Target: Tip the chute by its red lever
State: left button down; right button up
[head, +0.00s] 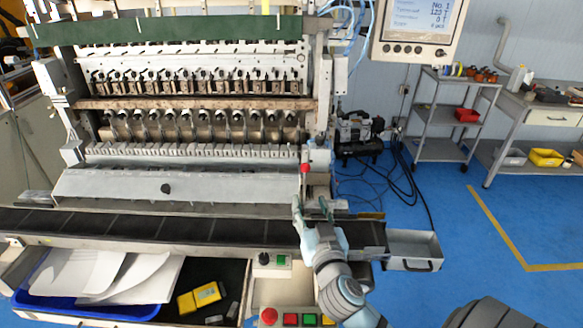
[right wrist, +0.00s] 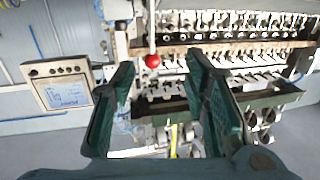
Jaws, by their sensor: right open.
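The chute (head: 120,187) is a long pale grey sloping plate along the front of the coil winder, with a dark round knob on it. The lever's red ball knob (head: 305,168) stands at the chute's right end, on a thin rod. My right gripper (head: 311,207) is open, just below and in front of the knob. In the right wrist view, which looks upside down, the red knob (right wrist: 152,61) shows between the two green fingers (right wrist: 160,62), beyond their tips. I see no contact with it. My left gripper is not in view.
A dark conveyor belt (head: 150,224) runs below the chute. A metal drawer (head: 413,249) sticks out at its right end. A button panel (head: 290,319) and a blue tray (head: 35,301) with white sheets are in front. A screen (head: 420,22) hangs at upper right.

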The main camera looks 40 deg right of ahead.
aim_at(305, 175)
jog(key=x, duration=0.7)
jog(key=d+p+x, duration=0.1)
jog(key=x, duration=0.2)
jog(key=shift+d+r, duration=0.15)
jog(key=shift+r, duration=0.25)
jog(key=shift+w+d+f, duration=0.1)
jog(key=shift+w+d, duration=0.1)
jog(key=shift+w, duration=0.45)
jog(key=shift+s, duration=0.4)
jog(key=shift+c, duration=0.8)
jog(key=c, duration=0.3)
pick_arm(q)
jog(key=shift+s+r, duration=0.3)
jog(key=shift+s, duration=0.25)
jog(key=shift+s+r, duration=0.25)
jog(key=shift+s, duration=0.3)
pick_arm(e)
jog(key=shift+a, duration=0.1)
grip_shut()
